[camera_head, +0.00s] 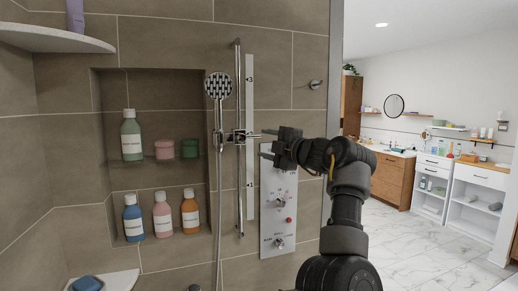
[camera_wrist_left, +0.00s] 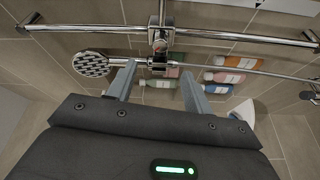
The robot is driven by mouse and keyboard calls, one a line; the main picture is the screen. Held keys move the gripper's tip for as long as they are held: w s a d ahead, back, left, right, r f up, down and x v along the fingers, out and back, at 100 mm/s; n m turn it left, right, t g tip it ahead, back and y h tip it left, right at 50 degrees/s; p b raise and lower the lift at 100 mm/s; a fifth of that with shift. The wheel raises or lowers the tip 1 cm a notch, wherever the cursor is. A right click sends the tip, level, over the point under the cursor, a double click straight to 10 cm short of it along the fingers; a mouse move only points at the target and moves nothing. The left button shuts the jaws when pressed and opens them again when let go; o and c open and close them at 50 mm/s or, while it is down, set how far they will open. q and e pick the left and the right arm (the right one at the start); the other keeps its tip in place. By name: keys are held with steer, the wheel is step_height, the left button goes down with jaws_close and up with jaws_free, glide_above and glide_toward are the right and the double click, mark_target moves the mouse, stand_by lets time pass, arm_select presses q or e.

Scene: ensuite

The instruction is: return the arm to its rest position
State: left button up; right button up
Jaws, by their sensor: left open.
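My left gripper (camera_head: 264,144) is at the shower wall, its fingers pointing left toward the slider bracket (camera_head: 238,136) on the vertical shower rail. The jaws are open with nothing held between them. In the left wrist view the two grey fingers (camera_wrist_left: 158,70) stand apart, with the slider bracket (camera_wrist_left: 160,62) just beyond the gap. The round shower head (camera_head: 218,86) sits at the rail; it also shows in the left wrist view (camera_wrist_left: 91,64). My arm comes up from the lower right of the head view. My right gripper is not in view.
A tiled niche holds several bottles, including a green one (camera_head: 131,136). A corner shelf (camera_head: 55,38) is upper left. To the right, open marble floor (camera_head: 410,240) leads to a wooden vanity (camera_head: 391,180).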

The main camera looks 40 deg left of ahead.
arm_select(q)
steer(key=shift+d, duration=0.25)
stand_by(0.4)
